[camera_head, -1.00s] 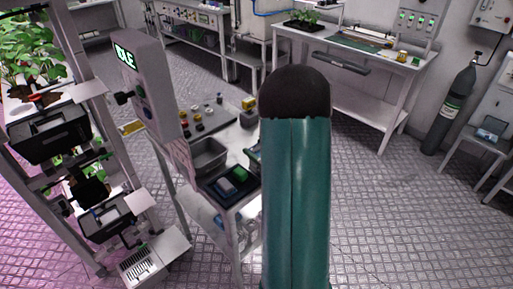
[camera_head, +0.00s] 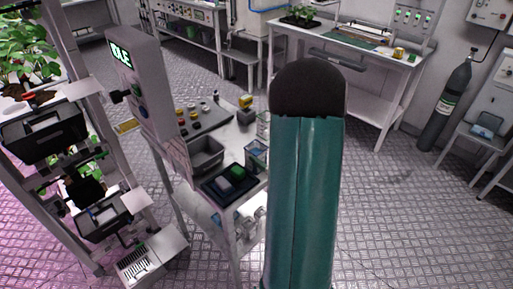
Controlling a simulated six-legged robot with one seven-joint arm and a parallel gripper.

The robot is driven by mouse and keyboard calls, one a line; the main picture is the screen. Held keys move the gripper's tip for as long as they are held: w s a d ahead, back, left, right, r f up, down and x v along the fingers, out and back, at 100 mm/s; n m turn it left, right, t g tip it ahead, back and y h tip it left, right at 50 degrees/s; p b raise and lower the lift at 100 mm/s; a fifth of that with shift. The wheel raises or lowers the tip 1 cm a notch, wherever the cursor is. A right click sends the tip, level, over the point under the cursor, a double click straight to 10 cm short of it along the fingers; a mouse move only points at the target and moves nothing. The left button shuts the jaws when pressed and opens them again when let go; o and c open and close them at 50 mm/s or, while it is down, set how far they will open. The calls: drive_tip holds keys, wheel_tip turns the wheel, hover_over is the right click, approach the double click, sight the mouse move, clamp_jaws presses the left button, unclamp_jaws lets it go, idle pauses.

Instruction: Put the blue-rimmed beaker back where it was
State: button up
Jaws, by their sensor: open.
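A clear glass beaker (camera_head: 256,153) with what looks like bluish contents or a bluish edge stands at the right side of the white bench, beside a dark tray. It is too small to tell whether its rim is blue. Another clear vessel (camera_head: 262,124) stands behind it, partly cut off by my arm. More glassware (camera_head: 252,218) is on the bench's lower shelf, too small to tell apart. My teal arm with its dark top fills the middle of the view and hides what lies behind it. My gripper is not in view.
The dark tray (camera_head: 229,187) holds a green and a pale block. A grey bin (camera_head: 206,156) is behind it. A control post (camera_head: 140,85) reading IDLE stands left, beside a plant rack (camera_head: 68,150). A long white bench (camera_head: 372,78) is behind. Open floor (camera_head: 400,225) lies right.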

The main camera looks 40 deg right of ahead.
sight(261, 159)
drive_tip(key=shift+o, duration=0.5)
drive_tip(key=s, duration=0.5)
drive_tip(key=shift+s+d, duration=0.15)
drive_tip(key=shift+s, duration=0.1)
drive_tip(key=shift+n+y, duration=0.3)
drive_tip(key=w+f, duration=0.1)
drive_tip(key=w, duration=0.1)
drive_tip(key=w+f, duration=0.1)
drive_tip(key=w, duration=0.1)
drive_tip(key=w+f, duration=0.1)
drive_tip(key=w, duration=0.1)
drive_tip(key=shift+w+a+f, duration=0.2)
drive_tip(key=shift+a, duration=0.15)
drive_tip(key=shift+w+d+f, duration=0.1)
drive_tip(key=shift+w+f, duration=0.05)
drive_tip(key=shift+w, duration=1.35)
drive_tip(key=shift+w+f, duration=0.1)
drive_tip(key=shift+w, duration=1.35)
drive_tip(key=c, duration=1.1)
drive_tip(key=shift+r, duration=0.25)
